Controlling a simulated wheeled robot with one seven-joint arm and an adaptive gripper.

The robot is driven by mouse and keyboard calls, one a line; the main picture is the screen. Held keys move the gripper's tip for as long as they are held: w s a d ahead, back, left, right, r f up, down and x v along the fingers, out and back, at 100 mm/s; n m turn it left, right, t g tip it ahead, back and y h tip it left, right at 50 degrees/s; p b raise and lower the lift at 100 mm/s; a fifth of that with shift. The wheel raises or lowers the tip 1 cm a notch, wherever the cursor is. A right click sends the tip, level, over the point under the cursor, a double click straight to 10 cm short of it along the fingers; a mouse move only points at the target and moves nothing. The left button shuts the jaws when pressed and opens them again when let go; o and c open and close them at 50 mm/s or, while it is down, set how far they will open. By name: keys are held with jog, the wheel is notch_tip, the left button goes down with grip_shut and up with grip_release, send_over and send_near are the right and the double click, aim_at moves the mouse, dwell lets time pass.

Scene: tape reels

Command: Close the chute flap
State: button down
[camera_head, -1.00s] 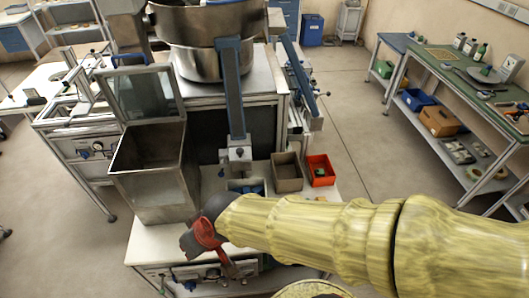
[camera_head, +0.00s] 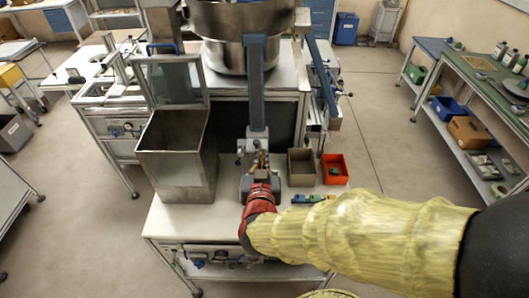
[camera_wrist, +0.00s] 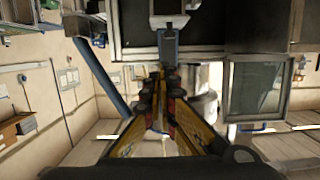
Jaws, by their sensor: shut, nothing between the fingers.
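The chute flap appears to be the framed clear panel (camera_head: 170,82), standing raised at the back edge of an open metal bin (camera_head: 177,165). A framed panel that looks like it also shows at the right of the wrist view (camera_wrist: 258,88). My gripper (camera_head: 261,163) is to the right of the bin, apart from the flap, pointing away from me in front of the blue post. Its yellow and black fingers (camera_wrist: 162,75) are shut and empty in the wrist view. The red wrist part and the arm hide some of the table.
A blue post (camera_head: 257,90) and a large metal bowl (camera_head: 240,20) stand behind my gripper. A grey-brown box (camera_head: 301,167) and an orange box (camera_head: 335,168) sit to its right. Small coloured pieces (camera_head: 312,198) lie in front of them. Bare white tabletop (camera_head: 190,222) lies before the bin.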

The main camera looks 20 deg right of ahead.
aim_at(257, 142)
jog(key=w+d+f+b, duration=0.2)
jog(key=w+f, duration=0.4)
jog(key=w, duration=0.3)
jog(key=shift+d, duration=0.4)
jog(key=shift+s+f, duration=0.1)
jog(key=shift+f, duration=0.1)
jog(key=shift+f+b, duration=0.2)
jog(key=shift+b, duration=0.75)
